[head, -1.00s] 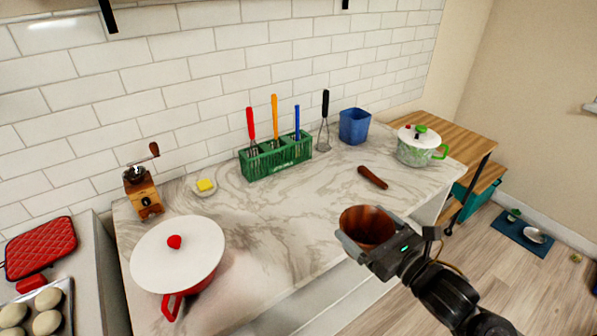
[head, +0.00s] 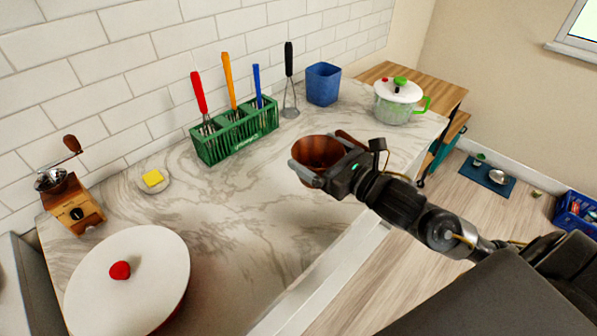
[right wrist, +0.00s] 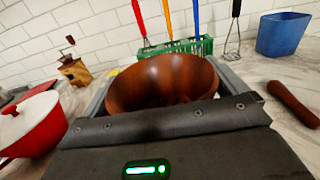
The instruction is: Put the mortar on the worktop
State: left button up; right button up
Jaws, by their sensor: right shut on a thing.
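The mortar also fills the middle of the right wrist view (right wrist: 163,82). The wooden pestle (right wrist: 294,103) lies on the worktop to the right in the right wrist view; in the head view it is mostly hidden behind the mortar and gripper. My left gripper is not in view.
A green utensil rack (head: 236,133), a blue cup (head: 323,84) and a white-and-green pot (head: 398,102) stand along the back. A white-lidded red pan (head: 135,280), a coffee grinder (head: 75,207) and a butter dish (head: 153,181) are at left. The worktop's middle is clear.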

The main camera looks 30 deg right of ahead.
aim_at(314, 147)
jog(key=w+f+b, duration=0.1)
jog(key=b, duration=0.2)
jog(key=w+b, duration=0.1)
jog(key=b, duration=0.1)
jog(key=shift+w+d+f+b, duration=0.35)
jog(key=shift+w+f+b, duration=0.05)
jog(key=shift+w+d+r+p, duration=0.1)
jog(key=shift+w+d+p, duration=0.05)
jog(key=shift+w+p, duration=0.75)
jog(key=shift+w+d+f+p, duration=0.15)
jog(key=shift+w+f+p, duration=0.15)
jog(key=shift+w+f, duration=0.95)
jog(key=shift+w+d+f+p, duration=0.2)
jog(key=shift+w+f, duration=0.3)
jog(key=shift+f, duration=1.4)
jog(key=shift+w+d+f+p, duration=0.1)
jog(key=shift+w+f+p, duration=0.25)
jog(key=shift+w+f, duration=0.9)
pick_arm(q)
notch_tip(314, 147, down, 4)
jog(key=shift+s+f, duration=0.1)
pick_arm(e)
jog(key=shift+s+f, duration=0.35)
jog(key=shift+f, duration=0.15)
